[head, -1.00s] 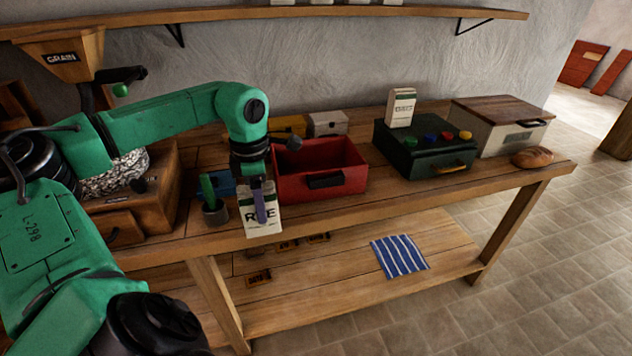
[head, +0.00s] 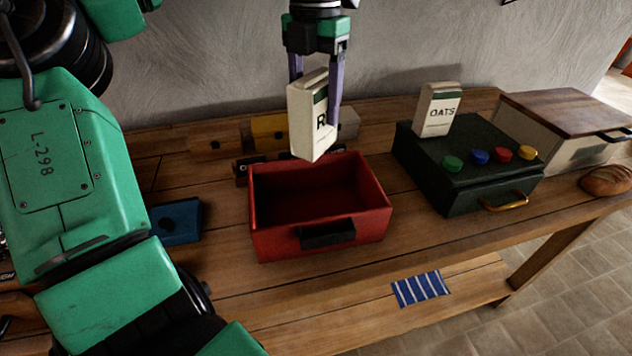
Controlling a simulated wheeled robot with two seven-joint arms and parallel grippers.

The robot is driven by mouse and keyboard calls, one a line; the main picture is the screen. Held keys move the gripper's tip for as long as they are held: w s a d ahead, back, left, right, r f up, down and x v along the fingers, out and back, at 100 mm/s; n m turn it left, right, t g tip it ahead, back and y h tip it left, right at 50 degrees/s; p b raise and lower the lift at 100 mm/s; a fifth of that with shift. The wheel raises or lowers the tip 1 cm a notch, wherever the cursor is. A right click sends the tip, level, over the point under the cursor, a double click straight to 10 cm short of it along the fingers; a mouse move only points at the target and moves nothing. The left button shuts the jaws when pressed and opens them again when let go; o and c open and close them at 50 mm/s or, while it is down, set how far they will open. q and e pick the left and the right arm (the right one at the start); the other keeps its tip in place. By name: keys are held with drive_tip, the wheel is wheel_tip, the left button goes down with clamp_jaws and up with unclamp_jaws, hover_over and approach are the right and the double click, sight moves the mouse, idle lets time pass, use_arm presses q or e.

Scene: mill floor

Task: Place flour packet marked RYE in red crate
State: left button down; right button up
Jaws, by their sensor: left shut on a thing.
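The white flour packet (head: 305,118) has a green band and dark lettering, of which an R shows; a finger hides the rest. My left gripper (head: 318,100) is shut on it, with one finger on each side, and holds it upright and slightly tilted. The packet hangs above the back part of the red crate (head: 276,242). The crate stands open on the workbench with a black handle on its front, and its visible inside is empty. My right gripper is not in view.
A packet marked OATS (head: 437,112) stands on a dark green box (head: 415,160) with coloured knobs, right of the crate. A blue box (head: 178,222) is to the left. Small yellow (head: 268,130) and wooden (head: 205,142) boxes stand behind. Bread (head: 606,180) lies far right.

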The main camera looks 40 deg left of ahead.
sight(313, 153)
use_arm(q)
drive_tip(key=f, duration=0.1)
drive_tip(key=s+f, duration=0.1)
drive_tip(key=f, duration=0.3)
drive_tip(key=shift+s+d+f, duration=0.2)
drive_tip(key=shift+s+d, duration=0.15)
drive_tip(key=shift+d, duration=0.05)
wheel_tip(313, 153, down, 3)
drive_tip(key=shift+w+a+f, duration=0.1)
drive_tip(key=shift+w, duration=0.05)
drive_tip(key=f, duration=0.8)
drive_tip(key=shift+w+a+f, duration=0.15)
drive_tip(key=shift+w+f, duration=0.1)
drive_tip(key=shift+f, duration=0.05)
drive_tip(key=shift+a, duration=0.1)
drive_tip(key=shift+c, duration=0.4)
unclamp_jaws()
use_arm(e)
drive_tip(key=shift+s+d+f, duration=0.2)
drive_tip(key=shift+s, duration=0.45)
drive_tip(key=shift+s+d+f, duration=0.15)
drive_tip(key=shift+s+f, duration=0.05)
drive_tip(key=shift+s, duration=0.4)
